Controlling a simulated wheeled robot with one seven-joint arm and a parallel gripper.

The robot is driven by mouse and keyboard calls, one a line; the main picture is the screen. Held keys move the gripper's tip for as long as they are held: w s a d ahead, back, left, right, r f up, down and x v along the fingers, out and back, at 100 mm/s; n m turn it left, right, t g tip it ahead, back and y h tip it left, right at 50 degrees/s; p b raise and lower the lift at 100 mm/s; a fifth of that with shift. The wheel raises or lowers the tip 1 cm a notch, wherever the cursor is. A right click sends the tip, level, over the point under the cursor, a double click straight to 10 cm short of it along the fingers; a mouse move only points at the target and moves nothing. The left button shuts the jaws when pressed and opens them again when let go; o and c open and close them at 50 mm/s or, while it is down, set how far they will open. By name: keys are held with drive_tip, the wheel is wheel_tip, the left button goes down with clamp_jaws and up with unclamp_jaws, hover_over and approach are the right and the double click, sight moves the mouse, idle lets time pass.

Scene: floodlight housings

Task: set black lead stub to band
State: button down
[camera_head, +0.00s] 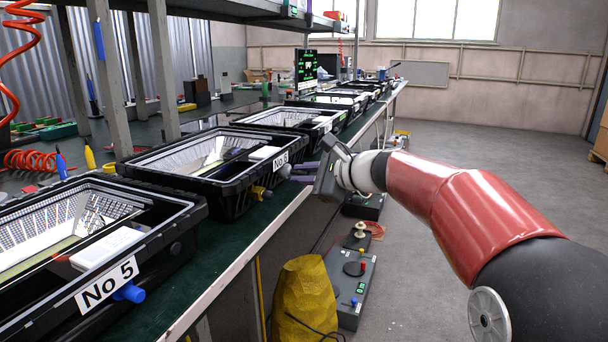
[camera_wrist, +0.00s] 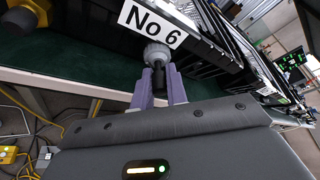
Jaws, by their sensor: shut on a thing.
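The No 6 floodlight housing (camera_head: 229,177) is an open black box on the bench, with its No 6 label (camera_wrist: 152,22) facing me. A grey round gland (camera_wrist: 157,54) sticks out of its wall below the label. The black lead stub (camera_wrist: 158,74) comes out of this gland. My gripper (camera_wrist: 159,82) is shut on the stub, one purple finger on each side. In the head view my gripper (camera_head: 300,172) reaches the housing from the right, and its fingers hide the stub. I cannot make out a band on the stub.
A yellow plug (camera_head: 261,193) sticks out of the same wall. The No 5 housing (camera_head: 165,262) with a blue plug (camera_head: 130,292) stands nearer, and more housings stand behind. A yellow bag (camera_head: 305,295) and a grey control box (camera_head: 357,285) are below the bench edge. The floor at right is clear.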

drive_tip(key=shift+d, duration=0.1)
drive_tip(key=shift+s+d, duration=0.25)
drive_tip(key=shift+d, duration=0.35)
drive_tip(key=c, duration=1.4)
unclamp_jaws()
drive_tip(key=v, duration=0.7)
drive_tip(key=shift+s+d, duration=0.2)
drive_tip(key=shift+s, duration=0.05)
drive_tip(key=s+d+f+n+g+h+p, duration=0.1)
drive_tip(key=s+d+f+n+h, duration=0.2)
drive_tip(key=s, duration=0.7)
drive_tip(key=s+d+f+n+g+h+p, duration=0.1)
drive_tip(key=s+d+f+n+h+p, duration=0.1)
drive_tip(key=s+d+f+n+h, duration=0.2)
drive_tip(key=s+d+f+n+g+h+p, duration=0.1)
drive_tip(key=s+d+f+n+h, duration=0.2)
drive_tip(key=s, duration=1.3)
drive_tip(key=shift+s+d+f+n+h, duration=0.15)
drive_tip(key=shift+f+n+h, duration=0.35)
drive_tip(key=shift+f+n, duration=0.85)
drive_tip(key=shift+s+d+f+n+h, duration=0.1)
drive_tip(key=shift+d+f+n+h, duration=0.3)
drive_tip(key=shift+f+n, duration=1)
